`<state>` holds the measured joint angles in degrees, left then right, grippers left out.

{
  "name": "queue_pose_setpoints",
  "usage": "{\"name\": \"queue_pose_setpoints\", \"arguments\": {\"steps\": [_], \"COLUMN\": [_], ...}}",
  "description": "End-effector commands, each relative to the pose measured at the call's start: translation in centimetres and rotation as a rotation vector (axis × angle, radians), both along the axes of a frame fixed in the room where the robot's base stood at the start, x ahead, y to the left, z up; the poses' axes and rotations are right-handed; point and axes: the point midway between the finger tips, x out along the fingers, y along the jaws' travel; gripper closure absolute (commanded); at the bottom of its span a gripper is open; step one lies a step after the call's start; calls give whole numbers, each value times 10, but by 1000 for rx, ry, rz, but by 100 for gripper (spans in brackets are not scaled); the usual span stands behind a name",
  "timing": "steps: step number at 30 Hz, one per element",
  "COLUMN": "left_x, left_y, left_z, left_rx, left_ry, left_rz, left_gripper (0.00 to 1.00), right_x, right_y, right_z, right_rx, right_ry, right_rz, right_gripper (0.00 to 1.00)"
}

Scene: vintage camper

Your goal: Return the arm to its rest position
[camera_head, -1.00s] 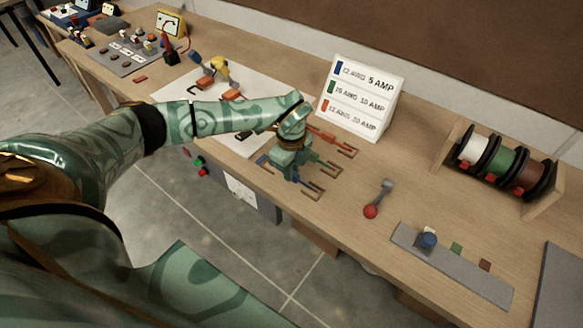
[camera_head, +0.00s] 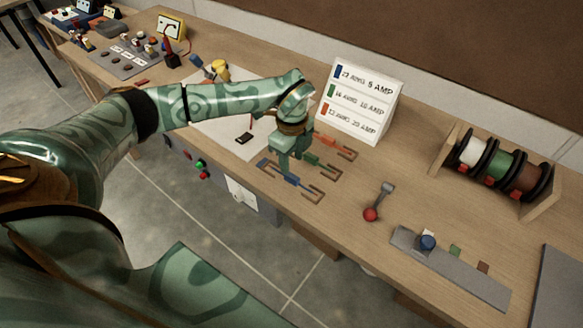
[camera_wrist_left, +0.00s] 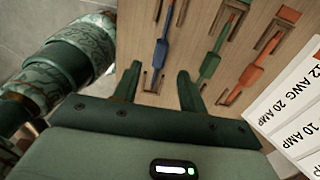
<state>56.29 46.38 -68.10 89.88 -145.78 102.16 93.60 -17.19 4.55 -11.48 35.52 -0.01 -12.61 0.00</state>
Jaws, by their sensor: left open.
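My left gripper (camera_head: 288,168) is open and empty above the bench, over a row of three forked holders. It also shows in the wrist view (camera_wrist_left: 158,86) with its two fingers apart. A blue piece (camera_head: 291,181) lies in the nearest holder, just beyond the fingertips in the wrist view (camera_wrist_left: 163,45). A green piece (camera_wrist_left: 210,64) and an orange piece (camera_wrist_left: 252,74) lie in the other two holders, to the right in the wrist view. My left arm reaches in from the left across the bench. My right gripper is not in view.
A white sign (camera_head: 360,100) with amp ratings stands behind the holders. A red-knobbed lever (camera_head: 371,214), a grey strip (camera_head: 455,270) and a wire spool rack (camera_head: 500,170) are to the right. A white mat (camera_head: 225,140) lies under the arm.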

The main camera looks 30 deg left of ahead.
Motion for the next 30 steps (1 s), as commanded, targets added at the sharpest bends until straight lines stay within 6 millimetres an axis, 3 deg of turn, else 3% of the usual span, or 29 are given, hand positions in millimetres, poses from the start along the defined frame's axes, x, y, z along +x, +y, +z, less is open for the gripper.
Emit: {"name": "queue_pose_setpoints", "arguments": {"steps": [3, 9, 15, 22, 26, 29, 30], "left_x": [1, 0, 0, -1, -8, -24, -34], "left_y": [0, 0, 0, -5, -51, -123, -158], "left_z": [37, 80, 100, 100, 85, 76, 78], "left_rx": [1, 1, 0, -16, -159, -412, -543], "left_ry": [-5, -3, 0, -2, -31, -117, -176], "left_rz": [0, 0, -1, -22, -206, -449, -546], "left_gripper": [58, 58, 58, 58, 58, 58, 58], "right_x": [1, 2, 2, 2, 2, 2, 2], "right_y": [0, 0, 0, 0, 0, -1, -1], "right_z": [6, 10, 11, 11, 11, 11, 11], "right_rx": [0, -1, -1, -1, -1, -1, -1], "right_ry": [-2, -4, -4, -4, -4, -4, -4], "right_rz": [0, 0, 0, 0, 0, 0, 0], "right_gripper": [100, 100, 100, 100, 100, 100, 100]}}
